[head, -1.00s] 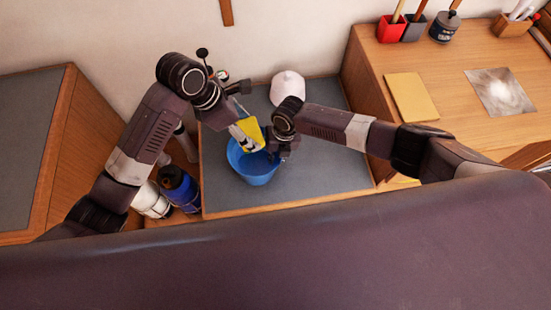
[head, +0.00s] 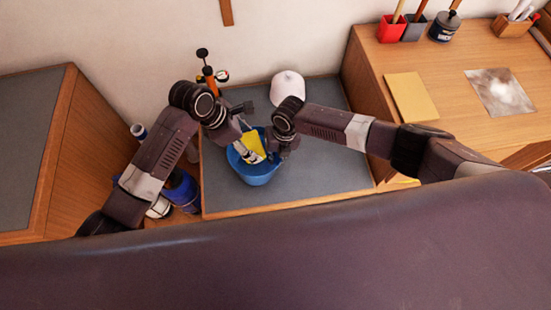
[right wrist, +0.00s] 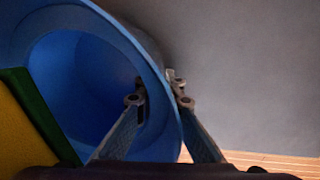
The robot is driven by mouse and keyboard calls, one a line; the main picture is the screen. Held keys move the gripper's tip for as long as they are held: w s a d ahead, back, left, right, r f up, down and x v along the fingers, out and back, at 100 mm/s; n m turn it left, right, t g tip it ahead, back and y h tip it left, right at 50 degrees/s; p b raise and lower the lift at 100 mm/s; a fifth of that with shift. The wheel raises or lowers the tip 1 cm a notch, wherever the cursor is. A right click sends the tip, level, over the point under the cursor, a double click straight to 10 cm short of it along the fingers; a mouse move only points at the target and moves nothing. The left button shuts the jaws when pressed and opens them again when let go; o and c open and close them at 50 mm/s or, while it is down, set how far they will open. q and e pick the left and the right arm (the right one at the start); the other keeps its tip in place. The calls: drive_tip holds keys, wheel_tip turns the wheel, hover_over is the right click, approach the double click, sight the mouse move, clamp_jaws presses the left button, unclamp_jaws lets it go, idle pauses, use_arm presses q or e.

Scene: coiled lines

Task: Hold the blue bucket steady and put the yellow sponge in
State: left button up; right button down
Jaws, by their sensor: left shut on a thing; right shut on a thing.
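The blue bucket (head: 262,178) stands on the grey-topped surface in the middle of the head view. My right gripper (head: 276,155) is shut on its rim; in the right wrist view its fingers (right wrist: 158,98) straddle the bucket wall (right wrist: 165,125). My left gripper (head: 250,155) is shut on the yellow sponge (head: 254,141) and holds it at the bucket's mouth, partly within the rim. In the right wrist view the sponge (right wrist: 18,130), with a green layer, shows at the left edge beside the bucket's inside. The sponge's lower end is partly hidden by the left fingers.
A white rounded object (head: 288,86) stands behind the bucket. Blue bottle-like things (head: 184,190) stand left of the grey surface (head: 320,185), partly behind my left arm. A wooden desk (head: 440,75) with a yellow envelope-like sheet (head: 411,97) is at right. The grey surface right of the bucket is clear.

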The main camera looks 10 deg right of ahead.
use_arm(q)
drive_tip(key=shift+f, duration=2.45)
drive_tip(key=o, duration=1.2)
drive_tip(key=v, duration=1.2)
drive_tip(key=shift+d, duration=0.1)
